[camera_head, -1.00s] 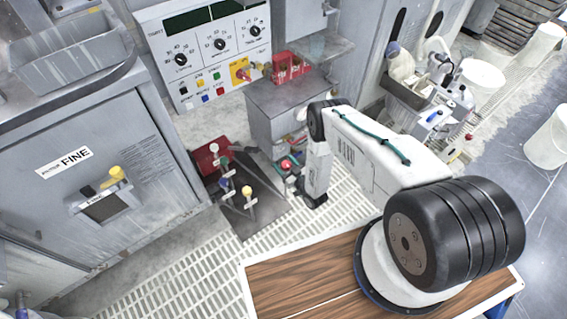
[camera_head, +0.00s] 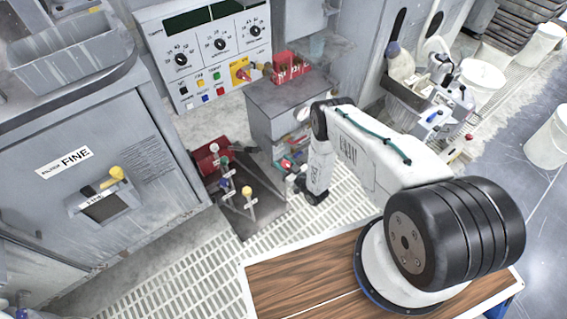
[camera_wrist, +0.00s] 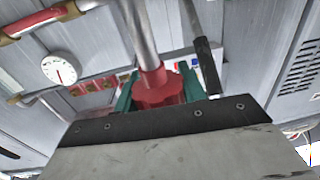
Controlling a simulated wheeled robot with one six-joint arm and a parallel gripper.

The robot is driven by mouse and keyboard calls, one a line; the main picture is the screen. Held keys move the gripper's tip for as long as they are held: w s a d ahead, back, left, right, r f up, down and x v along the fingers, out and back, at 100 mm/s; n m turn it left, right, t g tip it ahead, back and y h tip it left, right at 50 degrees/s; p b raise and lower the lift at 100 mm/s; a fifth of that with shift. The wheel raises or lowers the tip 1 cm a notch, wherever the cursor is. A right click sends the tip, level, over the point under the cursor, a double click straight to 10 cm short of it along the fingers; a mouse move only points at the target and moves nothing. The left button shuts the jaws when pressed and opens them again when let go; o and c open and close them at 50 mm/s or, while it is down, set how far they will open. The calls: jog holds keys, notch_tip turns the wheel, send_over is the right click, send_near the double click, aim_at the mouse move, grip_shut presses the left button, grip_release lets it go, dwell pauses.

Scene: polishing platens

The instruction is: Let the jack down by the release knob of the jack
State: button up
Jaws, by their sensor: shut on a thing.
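In the wrist view, a red lobed knob (camera_wrist: 160,92) sits at the foot of a bright steel rod (camera_wrist: 140,35); it looks like the jack's release knob. The green fingers of my gripper (camera_wrist: 158,88) stand on either side of it and are shut on it. A dark bar with a black grip (camera_wrist: 207,65) rises just to the right. My gripper's broad grey body hides what lies below the knob. In the head view, my wrist hangs beside the grey cabinet. Small red and green parts (camera_head: 287,163) show there, too small to tell apart.
A lever stand with white, blue and yellow knobs (camera_head: 247,191) is left of my wrist. The grey cabinet (camera_head: 290,100) carries a red bin (camera_head: 290,65). A white dial (camera_wrist: 60,68) and a red pipe (camera_wrist: 40,20) show behind the knob.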

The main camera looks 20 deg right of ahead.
jog(key=n+g+y, duration=0.1)
jog(key=y, duration=0.1)
jog(key=n+g+y, duration=0.3)
jog(key=n+y, duration=0.1)
jog(key=shift+s+a, duration=0.2)
jog(key=shift+a, duration=0.05)
jog(key=shift+s+a+n+g+y, duration=0.2)
jog(key=shift+n+g+y, duration=0.85)
jog(key=shift+g, duration=0.5)
jog(key=shift+s+a+n+g+y, duration=0.1)
jog(key=shift+s+n+g+y, duration=0.05)
jog(key=shift+n+g+y, duration=1.15)
jog(key=shift+g+h, duration=0.25)
jog(key=shift+g, duration=0.1)
jog(key=o, duration=1)
jog(key=shift+d, duration=0.1)
jog(key=v, duration=0.7)
jog(key=shift+s+d, duration=0.15)
jog(key=shift+d, duration=0.15)
